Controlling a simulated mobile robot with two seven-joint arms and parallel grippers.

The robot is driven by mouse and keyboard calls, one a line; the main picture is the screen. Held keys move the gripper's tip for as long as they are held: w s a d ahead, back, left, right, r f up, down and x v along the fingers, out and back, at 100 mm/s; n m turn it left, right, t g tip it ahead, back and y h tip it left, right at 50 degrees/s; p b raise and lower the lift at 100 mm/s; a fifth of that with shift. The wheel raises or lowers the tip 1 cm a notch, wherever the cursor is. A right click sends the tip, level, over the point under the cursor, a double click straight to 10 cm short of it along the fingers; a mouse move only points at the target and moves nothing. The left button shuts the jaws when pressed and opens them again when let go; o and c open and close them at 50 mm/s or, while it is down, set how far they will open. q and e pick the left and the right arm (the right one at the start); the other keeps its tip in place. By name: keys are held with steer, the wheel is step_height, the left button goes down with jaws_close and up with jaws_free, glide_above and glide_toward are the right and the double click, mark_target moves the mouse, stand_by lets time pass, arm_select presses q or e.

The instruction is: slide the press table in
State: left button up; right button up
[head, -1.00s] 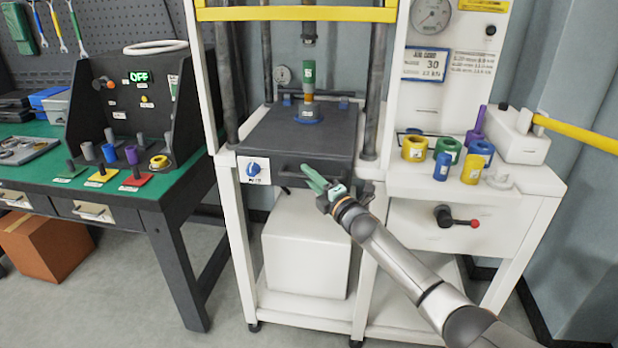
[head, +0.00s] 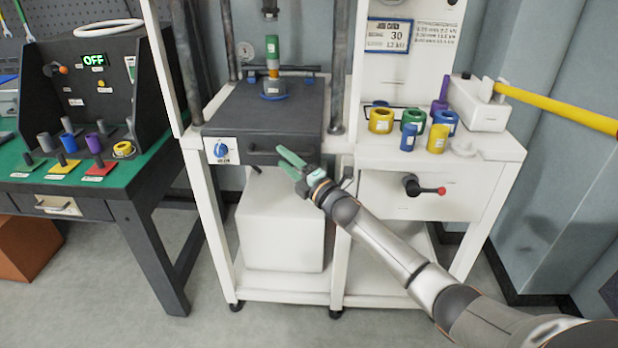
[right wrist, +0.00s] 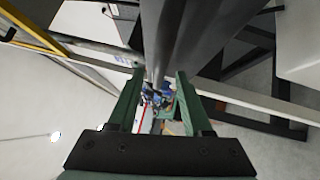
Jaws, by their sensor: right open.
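The press table (head: 240,112) is a dark grey slab between the posts of the white press frame, with a bar handle (head: 262,150) on its front face. A green, orange and dark stacked piece (head: 272,70) stands upright on a blue ring on the table. My right gripper (head: 289,160) is open, its green fingers at the right part of the table's front face, close to the handle. Contact cannot be told. In the right wrist view the open fingers (right wrist: 160,78) have a dark grey part beyond and between them. My left gripper is not in view.
A white side bench (head: 375,150) at right holds yellow, green, blue and purple rings and cylinders. A red-tipped crank (head: 425,188) sticks out of its front. A green-topped bench (head: 35,185) stands at left. A white box (head: 280,232) sits under the table.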

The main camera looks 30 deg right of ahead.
steer(key=v, duration=0.9)
steer(key=shift+p, duration=0.35)
stand_by(0.7)
stand_by(0.9)
